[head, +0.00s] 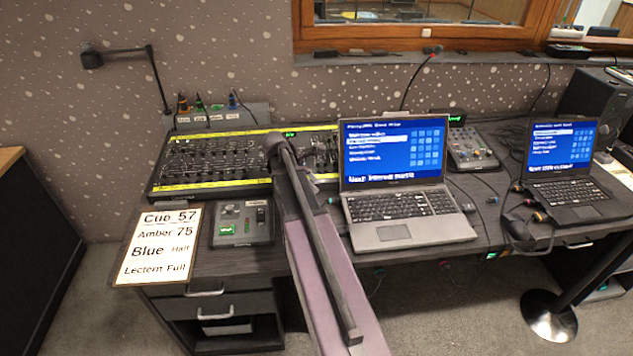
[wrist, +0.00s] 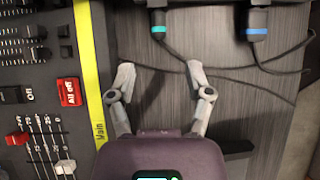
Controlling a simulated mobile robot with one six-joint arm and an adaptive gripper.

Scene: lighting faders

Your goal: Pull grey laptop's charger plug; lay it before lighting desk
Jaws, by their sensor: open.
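The grey laptop (head: 410,232) stands open on the desk, its blue screen lit. The lighting desk (head: 214,163), with yellow edge strips, lies left of it; its faders and one yellow strip (wrist: 92,60) fill the left of the wrist view. A green-banded plug (wrist: 158,22) and a blue-banded plug (wrist: 256,24), both with dark cables, show at the top of the wrist view. I cannot tell which plug belongs to the grey laptop. My gripper (wrist: 160,78) is open and empty over bare dark wood, short of both plugs. In the head view I cannot make it out.
Banded plugs (head: 200,102) stand in a grey panel behind the lighting desk. A small control box (head: 242,224) and a cue card (head: 158,244) lie in front. A black laptop (head: 566,190) stands right. A thin cable (wrist: 230,73) crosses near my fingertips.

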